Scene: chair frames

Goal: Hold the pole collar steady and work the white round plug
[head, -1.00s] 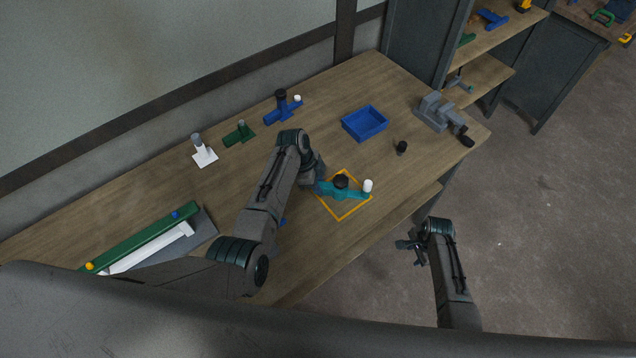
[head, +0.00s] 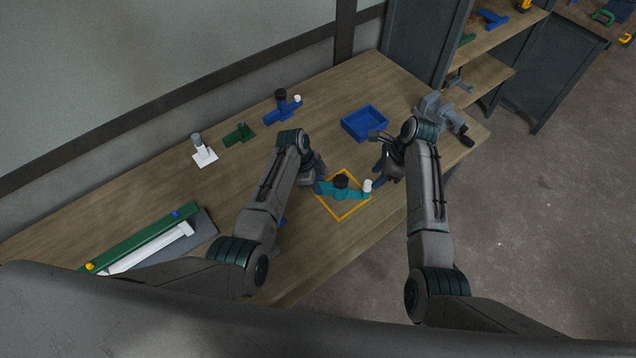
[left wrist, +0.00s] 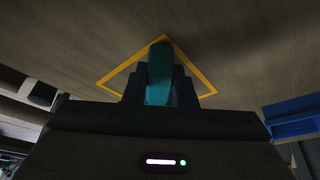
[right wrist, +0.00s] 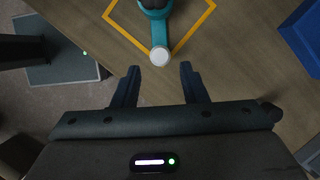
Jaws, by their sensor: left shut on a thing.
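The teal pole collar (head: 345,189) lies inside the yellow outlined square on the bench, with a dark round knob (head: 341,180) on top. The white round plug (head: 367,186) stands at the collar's right end; it also shows in the right wrist view (right wrist: 159,56). My left gripper (head: 318,186) is shut on the collar's left end, seen teal between the fingers in the left wrist view (left wrist: 160,75). My right gripper (right wrist: 158,84) is open, its fingers apart and just short of the plug, with nothing between them. In the head view the right gripper (head: 378,160) is beside the plug.
A blue tray (head: 364,123) stands behind the collar, and a grey vise (head: 436,110) at the right end. Blue (head: 283,108), green (head: 239,134) and white (head: 204,152) fittings line the back. A green-and-white rail fixture (head: 150,240) lies at left.

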